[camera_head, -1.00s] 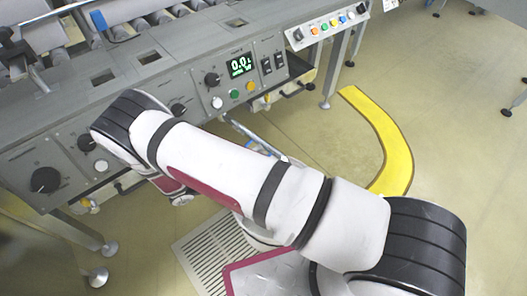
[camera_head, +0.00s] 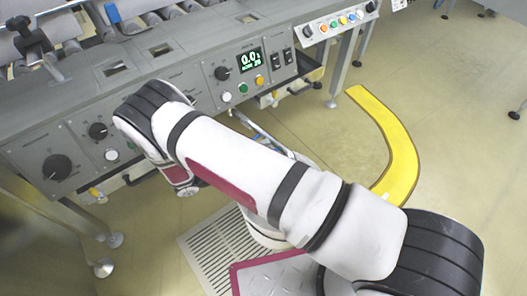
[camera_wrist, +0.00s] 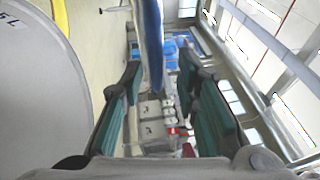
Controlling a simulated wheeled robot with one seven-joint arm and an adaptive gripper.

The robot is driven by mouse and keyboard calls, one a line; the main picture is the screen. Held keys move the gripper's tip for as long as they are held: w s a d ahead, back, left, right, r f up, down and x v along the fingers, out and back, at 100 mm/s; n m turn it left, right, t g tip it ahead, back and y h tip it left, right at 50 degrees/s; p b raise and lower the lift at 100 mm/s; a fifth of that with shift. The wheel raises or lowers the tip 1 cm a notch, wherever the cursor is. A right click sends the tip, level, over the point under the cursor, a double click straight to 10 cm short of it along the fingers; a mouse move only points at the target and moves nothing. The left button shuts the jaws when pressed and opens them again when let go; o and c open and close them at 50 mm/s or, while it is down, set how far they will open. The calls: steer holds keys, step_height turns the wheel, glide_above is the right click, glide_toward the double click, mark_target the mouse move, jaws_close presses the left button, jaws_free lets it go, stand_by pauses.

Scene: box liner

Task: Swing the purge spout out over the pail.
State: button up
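My gripper (camera_wrist: 160,62) shows in the wrist view with its two dark, teal-padded fingers well apart. A blue and pale bar (camera_wrist: 152,35), perhaps the purge spout, comes down from the top edge into the space between the fingertips. I cannot tell whether either finger touches it. A large pale grey rounded body (camera_wrist: 40,95) with partly readable lettering fills the left of the wrist view; it may be the pail, but I cannot tell. In the head view my arm hides the gripper. A thin blue-grey bar (camera_head: 262,135) shows under the machine, just behind my arm.
The grey machine panel (camera_head: 215,85) with knobs, buttons and a green display (camera_head: 250,61) runs along the back. Its legs stand on the floor. A yellow curved floor strip (camera_head: 393,140) lies at right, with open floor around it. A floor grate (camera_head: 215,250) lies below my arm.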

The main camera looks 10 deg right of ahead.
steer(key=s+a+f, duration=0.1)
steer(key=a, duration=1)
steer(key=shift+s+a+f, duration=0.3)
steer(key=shift+s, duration=0.05)
